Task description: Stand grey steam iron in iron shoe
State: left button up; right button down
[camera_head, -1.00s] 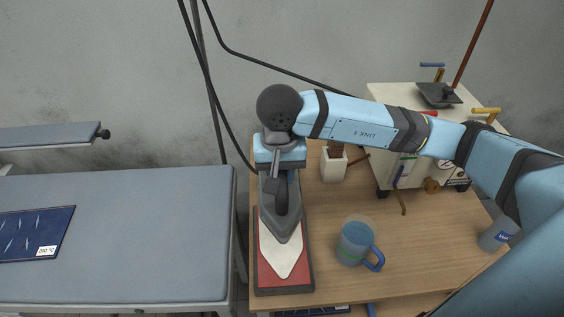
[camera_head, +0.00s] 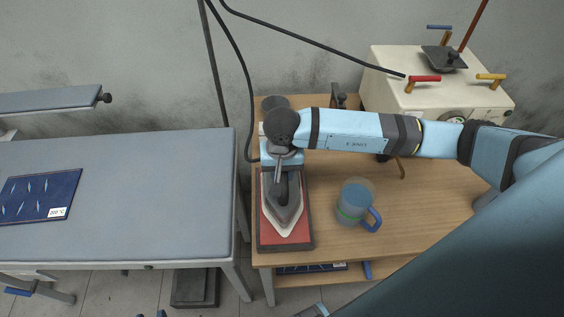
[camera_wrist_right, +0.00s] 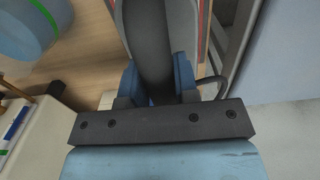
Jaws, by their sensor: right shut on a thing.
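The grey steam iron (camera_head: 284,208) is upright, its nose toward the front of the wooden table. It is over a red rest (camera_head: 272,237) with a dark rim, which I take for the iron shoe. A pale pointed shape (camera_head: 287,231) shows around the iron's nose; whether the iron touches it is unclear. My right gripper (camera_head: 281,170) is shut on the iron's dark handle from behind. In the right wrist view its blue fingers (camera_wrist_right: 157,82) flank the handle (camera_wrist_right: 148,45).
A cream machine (camera_head: 390,80) with coloured handles is at the back right. A grey ironing table (camera_head: 130,190) with a blue cloth (camera_head: 38,194) is at left, across a gap. A dark cable hangs behind the iron.

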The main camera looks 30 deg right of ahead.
jog(key=shift+w+f, duration=0.1)
jog(key=shift+f, duration=0.55)
jog(key=shift+f, duration=0.1)
jog(key=c, duration=0.9)
grip_release()
jog(key=shift+f, duration=0.1)
jog(key=shift+o, duration=0.2)
jog(key=shift+r, duration=0.45)
notch_tip(320, 180, up, 11)
jog(key=shift+f+b, duration=0.2)
jog(key=shift+b, duration=0.9)
jog(key=shift+r, duration=0.4)
